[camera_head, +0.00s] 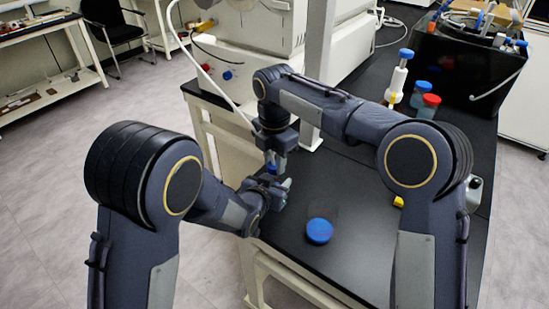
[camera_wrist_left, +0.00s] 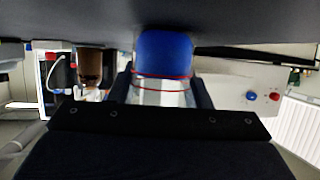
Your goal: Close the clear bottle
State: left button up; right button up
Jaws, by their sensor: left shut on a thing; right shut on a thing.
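A clear bottle with a blue cap shows in the left wrist view; the clear neck (camera_wrist_left: 163,92) is below the blue cap (camera_wrist_left: 165,52), with thin red rings between. The cap is over the neck; I cannot tell whether it is tightened. In the head view the blue cap (camera_head: 271,168) is a small spot between my grippers, and the bottle is mostly hidden. My left gripper (camera_head: 277,188) comes in from the left and is shut on the bottle. My right gripper (camera_head: 278,155) points down above it, shut on the cap.
A round blue lid (camera_head: 319,231) is on the black bench (camera_head: 350,260), with a faint clear shape behind it. A yellow item (camera_head: 398,202) is near my right arm. Blue-capped and red-capped bottles (camera_head: 429,105) stand behind. A pale post (camera_head: 318,60) rises beyond my grippers.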

jog(key=shift+f, duration=0.4)
jog(key=o, duration=0.9)
jog(key=shift+o, duration=0.2)
jog(key=shift+r, duration=2.3)
jog(key=shift+c, duration=0.3)
